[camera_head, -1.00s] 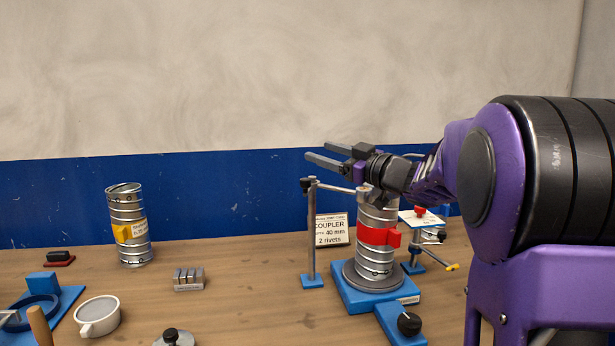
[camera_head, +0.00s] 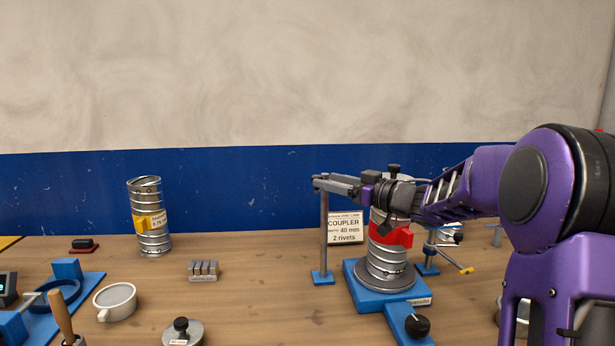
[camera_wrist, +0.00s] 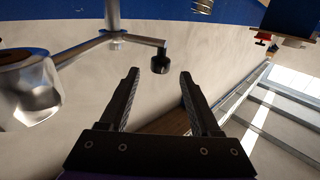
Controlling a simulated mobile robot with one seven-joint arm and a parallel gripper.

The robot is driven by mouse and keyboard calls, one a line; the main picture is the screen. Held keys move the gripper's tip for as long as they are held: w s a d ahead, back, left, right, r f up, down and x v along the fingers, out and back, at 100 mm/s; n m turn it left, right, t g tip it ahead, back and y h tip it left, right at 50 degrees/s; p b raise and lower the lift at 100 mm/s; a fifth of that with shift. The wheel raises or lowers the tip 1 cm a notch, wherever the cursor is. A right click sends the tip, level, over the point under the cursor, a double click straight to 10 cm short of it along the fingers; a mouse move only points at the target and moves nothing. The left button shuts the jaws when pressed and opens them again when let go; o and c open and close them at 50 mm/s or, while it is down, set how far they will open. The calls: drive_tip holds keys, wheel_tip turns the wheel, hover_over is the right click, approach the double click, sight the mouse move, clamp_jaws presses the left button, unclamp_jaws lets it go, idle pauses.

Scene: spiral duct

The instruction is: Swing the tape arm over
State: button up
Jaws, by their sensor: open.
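A grey post (camera_head: 323,235) on a blue foot stands left of a ribbed metal duct (camera_head: 386,262) with a red clip (camera_head: 391,235). The duct is upright on a round plate on a blue base. In the wrist view a thin swing arm (camera_wrist: 92,47) runs from the post (camera_wrist: 112,14) and ends in a black knob (camera_wrist: 160,62). My gripper (camera_head: 325,183) is at the post's top in the head view and hides much of the arm there. In the wrist view my gripper (camera_wrist: 159,76) is open and empty, with the knob between and just beyond its fingertips.
A coupler sign (camera_head: 345,229) stands behind the post. A second stand with a yellow-tipped rod (camera_head: 466,270) is right of the duct. A second duct (camera_head: 150,232), metal blocks (camera_head: 203,271) and a white cup (camera_head: 116,301) are at left.

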sight(313, 176)
drive_tip(key=x, duration=0.7)
drive_tip(key=shift+w+a, duration=0.25)
drive_tip(key=shift+w, duration=0.05)
clamp_jaws()
idle(1.0)
